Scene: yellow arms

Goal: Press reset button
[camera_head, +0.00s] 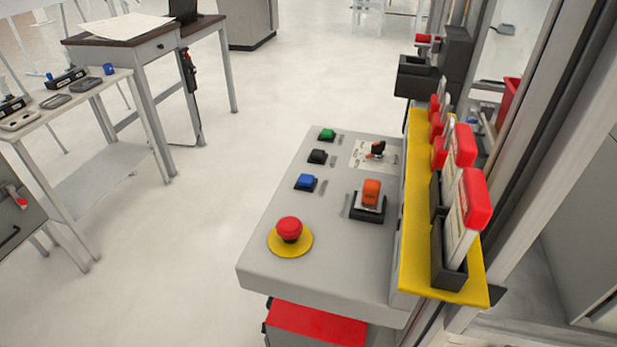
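A grey control panel (335,255) stands in the middle of the head view. It has a green button (327,134), a black button (317,156) and a blue button (305,181) in a row on its left side. A larger orange switch or button (370,192) sits on a black base at the right. A red mushroom button (289,229) on a yellow disc is at the near left. I cannot read any labels, so which one is the reset button cannot be told. Neither of my grippers is in view.
A yellow shelf (415,215) with red-topped holders (472,197) borders the panel's right side, beside a metal frame (530,150). A rotary switch (376,149) is at the panel's far end. Tables (130,45) stand at the left. The floor (190,255) left of the panel is clear.

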